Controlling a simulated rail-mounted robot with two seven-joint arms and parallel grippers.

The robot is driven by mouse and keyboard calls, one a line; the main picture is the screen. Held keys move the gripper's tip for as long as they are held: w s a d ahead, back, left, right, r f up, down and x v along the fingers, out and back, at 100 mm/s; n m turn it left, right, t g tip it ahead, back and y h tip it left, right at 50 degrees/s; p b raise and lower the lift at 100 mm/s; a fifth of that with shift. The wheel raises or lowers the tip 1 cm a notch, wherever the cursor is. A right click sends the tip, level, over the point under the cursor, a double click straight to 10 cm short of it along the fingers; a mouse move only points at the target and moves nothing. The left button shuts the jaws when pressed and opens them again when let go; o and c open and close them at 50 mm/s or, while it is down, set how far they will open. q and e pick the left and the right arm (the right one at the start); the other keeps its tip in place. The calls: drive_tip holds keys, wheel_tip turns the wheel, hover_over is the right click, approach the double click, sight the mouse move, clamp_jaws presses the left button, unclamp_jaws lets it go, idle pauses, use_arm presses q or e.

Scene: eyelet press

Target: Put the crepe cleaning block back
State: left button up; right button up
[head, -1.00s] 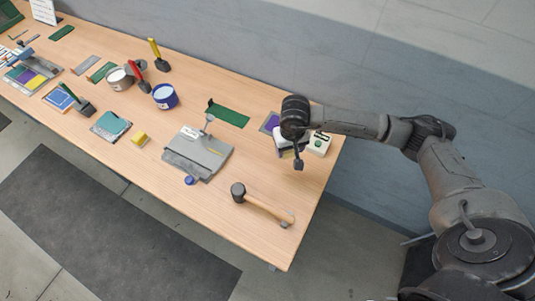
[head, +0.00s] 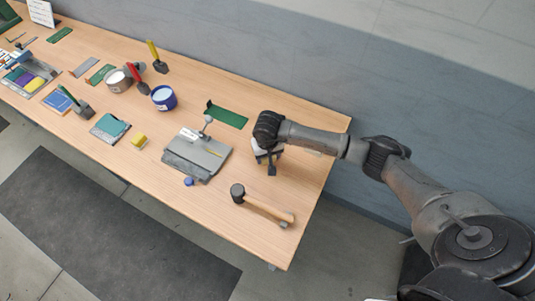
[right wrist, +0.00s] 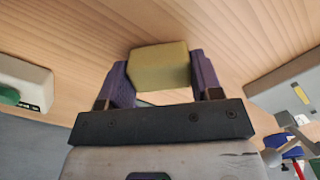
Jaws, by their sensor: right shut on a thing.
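My right gripper (head: 268,160) is over the right part of the wooden table, between the grey press-like device and the table's right end. In the right wrist view, its two purple fingers (right wrist: 163,85) are shut on a tan block (right wrist: 160,68), which I take to be the crepe cleaning block. The block seems to be held above the bare wood; the exact gap cannot be told. In the head view the block is mostly hidden by my wrist. My left gripper is not in view.
The grey device (head: 197,155) stands left of my gripper, with a green mat (head: 228,116) behind. A mallet (head: 262,205) lies in front. A white box (right wrist: 22,85) is nearby.

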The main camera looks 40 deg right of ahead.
drive_tip(key=shift+f, duration=0.15)
drive_tip(key=o, duration=0.8)
drive_tip(key=shift+o, duration=0.2)
wheel_tip(320, 180, up, 12)
idle(0.3)
